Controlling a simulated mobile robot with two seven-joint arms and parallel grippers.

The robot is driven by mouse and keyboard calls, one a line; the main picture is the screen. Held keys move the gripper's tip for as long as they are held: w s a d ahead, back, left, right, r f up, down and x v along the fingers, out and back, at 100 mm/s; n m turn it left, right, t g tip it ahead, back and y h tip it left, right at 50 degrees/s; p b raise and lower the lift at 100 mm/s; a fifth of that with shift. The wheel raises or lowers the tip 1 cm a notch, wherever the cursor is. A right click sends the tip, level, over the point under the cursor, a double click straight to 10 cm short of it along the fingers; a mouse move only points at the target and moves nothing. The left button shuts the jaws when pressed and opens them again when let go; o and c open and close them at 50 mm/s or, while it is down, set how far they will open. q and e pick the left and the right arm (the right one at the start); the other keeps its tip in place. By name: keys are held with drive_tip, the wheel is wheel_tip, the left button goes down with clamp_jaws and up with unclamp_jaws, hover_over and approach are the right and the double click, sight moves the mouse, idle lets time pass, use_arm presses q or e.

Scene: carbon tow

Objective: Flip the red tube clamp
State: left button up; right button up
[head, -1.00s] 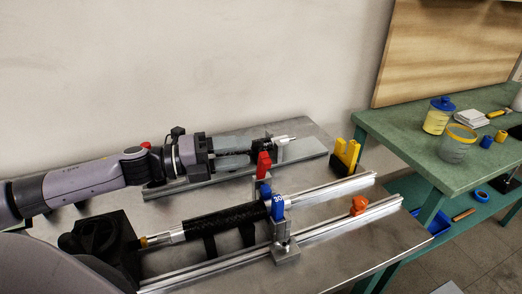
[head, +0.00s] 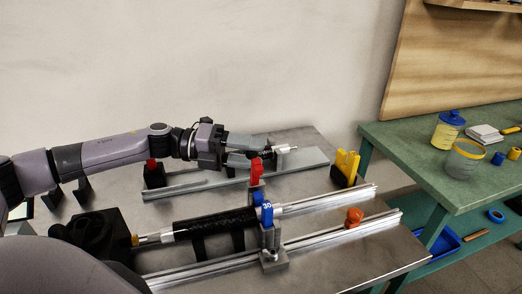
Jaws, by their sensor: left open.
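The red tube clamp (head: 256,171) stands upright at the middle of the metal bench, behind the black tube (head: 215,226) and the blue piece marked 30 (head: 267,215). My left gripper (head: 262,150) reaches in from the left, with its fingers pointing right. It is open, and its fingertips are just above and behind the red clamp in the picture. I cannot tell whether they touch it. A silver rod end (head: 284,150) shows just beyond the fingertips. My right gripper is not in view.
A second red-topped black block (head: 152,174) stands left, below my left arm. A yellow block (head: 345,168) and an orange knob (head: 354,216) are on the right. Metal rails (head: 330,235) run along the bench (head: 385,265). A green table (head: 430,170) with jars stands beyond.

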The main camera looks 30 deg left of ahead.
use_arm(q)
drive_tip(key=shift+x, duration=0.9)
drive_tip(key=shift+w+d, duration=0.15)
drive_tip(key=shift+d, duration=0.05)
clamp_jaws()
